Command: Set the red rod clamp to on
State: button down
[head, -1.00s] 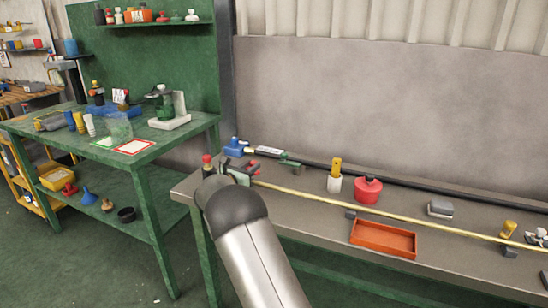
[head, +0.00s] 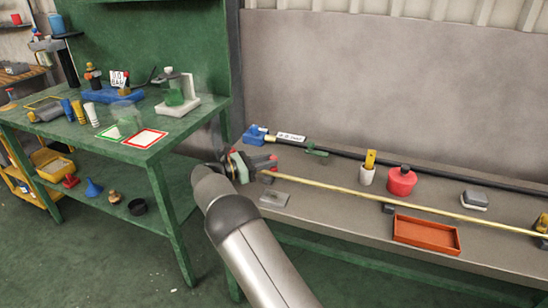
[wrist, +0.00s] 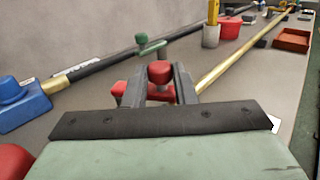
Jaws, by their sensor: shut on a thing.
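The red rod clamp (head: 264,164) sits at the near left end of the brass rod (head: 400,202) on the grey bench. My gripper (head: 250,164) is at the clamp, its dark fingers pointing along the bench. In the wrist view, the clamp's red knob (wrist: 160,72) is between the fingertips of my gripper (wrist: 166,70), which is shut on it. More red parts of the clamp (wrist: 118,90) show lower, beside and between the fingers. The clamp's lower part is hidden by the fingers, and I cannot tell its setting.
A black pipe (head: 370,160) with a blue end block (head: 255,135) and green valve (head: 316,150) runs behind. A white cup (head: 367,176), red container (head: 402,181) and orange tray (head: 427,236) stand to the right. The green table (head: 70,140) is left.

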jog(key=shift+r, duration=0.1)
dwell(0.3)
jog(key=c, duration=1.2)
grip_release()
jog(key=shift+a, duration=0.1)
jog(key=v, duration=1.7)
jog(key=shift+w+a, duration=0.1)
jog(key=shift+a, duration=0.1)
